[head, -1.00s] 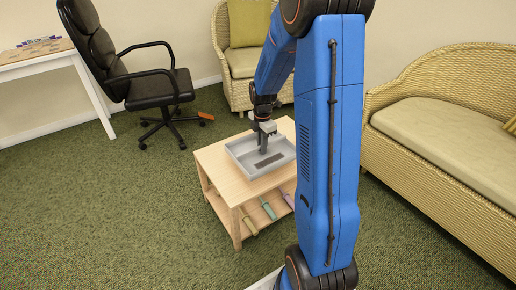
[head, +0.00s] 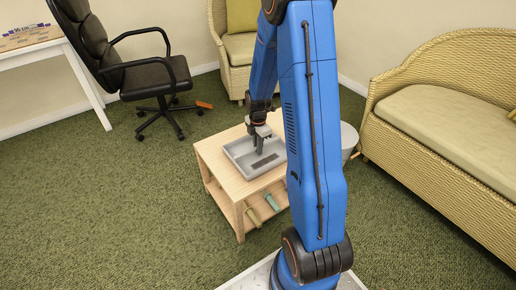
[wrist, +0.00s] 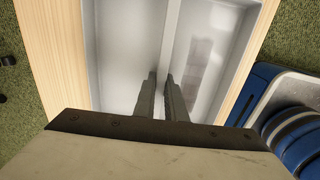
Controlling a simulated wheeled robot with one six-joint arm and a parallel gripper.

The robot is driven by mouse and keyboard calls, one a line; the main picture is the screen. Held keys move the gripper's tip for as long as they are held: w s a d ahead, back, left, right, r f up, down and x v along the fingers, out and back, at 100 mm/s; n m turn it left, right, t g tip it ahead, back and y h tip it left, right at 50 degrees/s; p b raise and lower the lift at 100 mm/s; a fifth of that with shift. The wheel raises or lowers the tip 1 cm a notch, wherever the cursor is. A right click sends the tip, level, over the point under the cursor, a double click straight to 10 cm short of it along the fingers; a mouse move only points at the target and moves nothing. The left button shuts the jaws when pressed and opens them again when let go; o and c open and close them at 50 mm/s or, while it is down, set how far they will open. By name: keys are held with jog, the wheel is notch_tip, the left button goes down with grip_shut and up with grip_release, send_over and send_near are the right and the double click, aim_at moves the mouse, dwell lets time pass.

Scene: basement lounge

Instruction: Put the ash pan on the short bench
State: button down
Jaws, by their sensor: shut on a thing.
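The ash pan (head: 238,155) is a shallow grey tray with raised sides and a dark patch inside. It is over the top of a low light-wood table with a lower shelf (head: 227,182); I cannot tell if this is the short bench, or if a small gap lies under the pan. My gripper (head: 260,150) points down into the pan. In the wrist view, my gripper's fingers (wrist: 162,88) close on the ridge between the two sides of the pan (wrist: 120,50). My arm hides the table's right side in the head view.
Several rolled or flat items (head: 271,201) lie on the lower shelf. A black office chair (head: 155,80) stands at the left by a white desk (head: 60,50). A wicker sofa (head: 440,140) is at the right, and a grey bin (head: 348,140) stands behind my arm. Green carpet is clear at front left.

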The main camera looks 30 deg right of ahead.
jog(key=c, duration=1.8)
grip_release()
jog(key=shift+f, duration=0.1)
jog(key=s+a+r+m+t, duration=0.1)
jog(key=s+a+r+m, duration=0.15)
jog(key=r, duration=0.85)
jog(key=s+a+r+m, duration=0.2)
jog(key=s+a+r, duration=0.1)
jog(key=r, duration=0.7)
jog(key=s+a+r+m+t, duration=0.1)
jog(key=s+a+r+m, duration=0.2)
jog(key=s, duration=0.5)
jog(key=s+a+r+m+t, duration=0.1)
jog(key=s+a+r+m, duration=0.2)
jog(key=s+m, duration=0.3)
jog(key=s+a+r+m+t, duration=0.1)
jog(key=s+a+r+m, duration=0.3)
jog(key=s, duration=0.6)
jog(key=shift+a+r+m+t, duration=0.1)
jog(key=shift+r+m+t, duration=0.3)
jog(key=shift+m, duration=0.05)
